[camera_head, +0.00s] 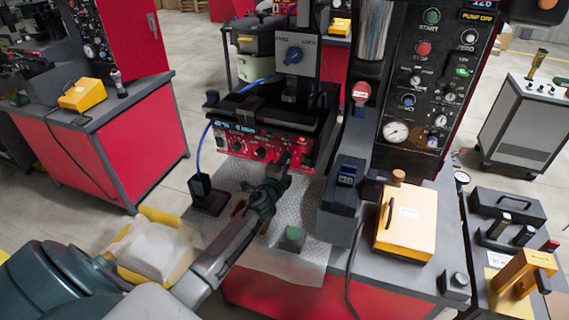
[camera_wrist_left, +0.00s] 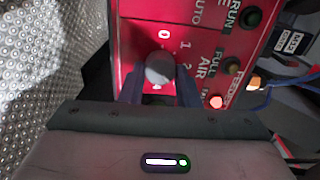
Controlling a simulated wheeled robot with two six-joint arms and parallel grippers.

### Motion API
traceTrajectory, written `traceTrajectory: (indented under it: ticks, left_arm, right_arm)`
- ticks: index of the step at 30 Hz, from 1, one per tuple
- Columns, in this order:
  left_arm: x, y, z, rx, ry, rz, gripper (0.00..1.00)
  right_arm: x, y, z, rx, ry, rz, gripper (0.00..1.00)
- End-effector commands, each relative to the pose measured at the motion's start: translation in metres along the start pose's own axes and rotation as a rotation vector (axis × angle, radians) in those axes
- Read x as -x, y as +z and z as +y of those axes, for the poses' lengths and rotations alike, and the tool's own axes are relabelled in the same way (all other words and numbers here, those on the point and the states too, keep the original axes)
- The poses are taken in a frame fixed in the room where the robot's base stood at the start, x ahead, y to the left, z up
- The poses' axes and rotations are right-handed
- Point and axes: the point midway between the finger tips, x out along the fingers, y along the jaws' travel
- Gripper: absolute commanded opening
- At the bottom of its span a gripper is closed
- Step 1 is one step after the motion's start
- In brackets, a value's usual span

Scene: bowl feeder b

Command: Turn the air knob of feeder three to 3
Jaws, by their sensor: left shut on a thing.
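The red feeder panel (camera_head: 250,149) is below the dark bowl-feeder body in the head view. It fills the top of the left wrist view (camera_wrist_left: 130,35). A round grey knob (camera_wrist_left: 160,67) is on it, with the numbers 0, 1 and 2 around it and the word AIR to its right. My left gripper (camera_head: 285,165) reaches up to the right part of this panel. In the left wrist view its two fingers (camera_wrist_left: 160,88) are on either side of the knob, shut on it. The knob's pointer and the lower numbers are hidden or unclear. My right gripper is not in view.
Other panel controls include a dark knob (camera_wrist_left: 232,66) by FULL, a dark knob (camera_wrist_left: 251,17) by RUN and a lit red button (camera_wrist_left: 216,101). A yellow case (camera_head: 408,222) stands on the bench to the right. A black block with a blue cable (camera_head: 206,192) stands left of my forearm.

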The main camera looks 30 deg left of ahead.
Motion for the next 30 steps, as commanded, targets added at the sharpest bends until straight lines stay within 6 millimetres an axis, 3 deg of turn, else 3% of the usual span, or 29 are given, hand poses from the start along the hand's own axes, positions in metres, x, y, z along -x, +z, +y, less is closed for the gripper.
traceTrajectory:
  ticks: [17, 18, 21, 30]
  left_arm:
    - [0.0004, -0.0002, 0.0015, -0.03, 0.002, 0.0, 0.06]
    - [0.0004, -0.0002, 0.0015, -0.03, 0.002, 0.0, 0.35]
    - [0.0004, -0.0001, 0.0014, -0.03, 0.002, 0.0, 0.51]
    - [0.0019, 0.0001, 0.0011, -0.03, 0.001, 0.0, 0.51]
  right_arm:
    - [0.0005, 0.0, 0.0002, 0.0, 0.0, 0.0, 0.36]
    - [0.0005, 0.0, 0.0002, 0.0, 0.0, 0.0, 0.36]
    - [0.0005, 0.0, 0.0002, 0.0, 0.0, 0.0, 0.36]
    - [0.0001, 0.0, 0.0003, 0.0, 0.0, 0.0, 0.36]
